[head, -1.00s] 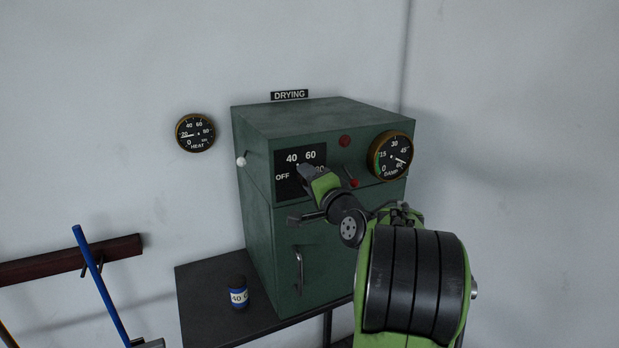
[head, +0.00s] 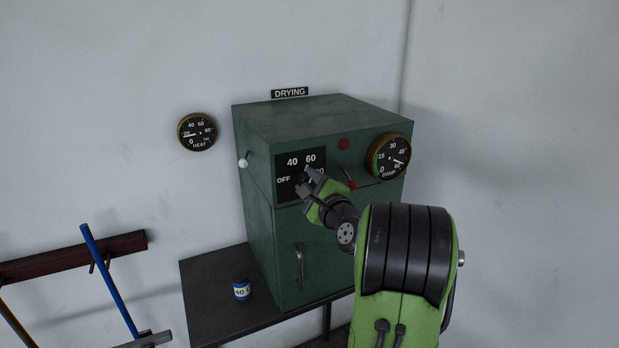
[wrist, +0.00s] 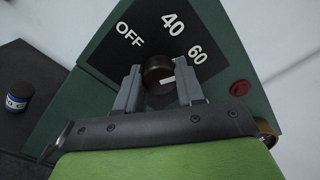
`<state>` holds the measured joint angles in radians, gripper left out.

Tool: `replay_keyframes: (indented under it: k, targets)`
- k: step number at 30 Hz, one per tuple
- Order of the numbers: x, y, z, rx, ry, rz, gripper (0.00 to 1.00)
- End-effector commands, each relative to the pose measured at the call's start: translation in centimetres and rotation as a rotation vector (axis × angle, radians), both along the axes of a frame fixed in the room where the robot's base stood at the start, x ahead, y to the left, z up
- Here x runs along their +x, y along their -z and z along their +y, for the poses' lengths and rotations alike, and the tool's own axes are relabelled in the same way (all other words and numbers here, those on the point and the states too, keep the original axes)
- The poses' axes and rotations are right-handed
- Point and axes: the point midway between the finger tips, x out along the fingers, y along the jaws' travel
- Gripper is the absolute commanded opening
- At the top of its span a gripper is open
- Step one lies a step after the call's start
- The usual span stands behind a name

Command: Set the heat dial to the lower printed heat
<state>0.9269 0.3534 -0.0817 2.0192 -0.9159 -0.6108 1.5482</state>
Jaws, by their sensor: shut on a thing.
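The heat dial is a round dark brown knob (wrist: 158,72) with a white pointer mark, on a black plate (head: 288,163) printed OFF, 40, 60 and a further number partly hidden by my gripper in the head view. The plate is on the front of the green drying cabinet (head: 262,235). In the wrist view, the pointer mark points right, somewhat below the 60; its exact setting is hard to tell. My gripper (wrist: 158,90) is shut on the knob, one finger on each side. In the head view, my gripper (head: 307,184) hides most of the knob.
The heat gauge (head: 197,132) on the wall reads near 20. The damp gauge (head: 389,157), a red lamp (head: 344,144) and a red-tipped switch (head: 352,184) are right of the dial. A white-tipped lever (head: 243,162) is on the left side. A labelled jar (head: 241,289) stands on the dark table (head: 205,295).

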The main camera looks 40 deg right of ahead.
Motion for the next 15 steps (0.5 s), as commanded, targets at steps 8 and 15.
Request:
replay_keyframes:
  k: [8, 15]
  targets:
    - [-0.03, 0.05, -0.02, 0.095, 0.001, -0.024, 0.07]
    - [-0.03, 0.12, -0.04, 0.117, 0.002, -0.031, 0.07]
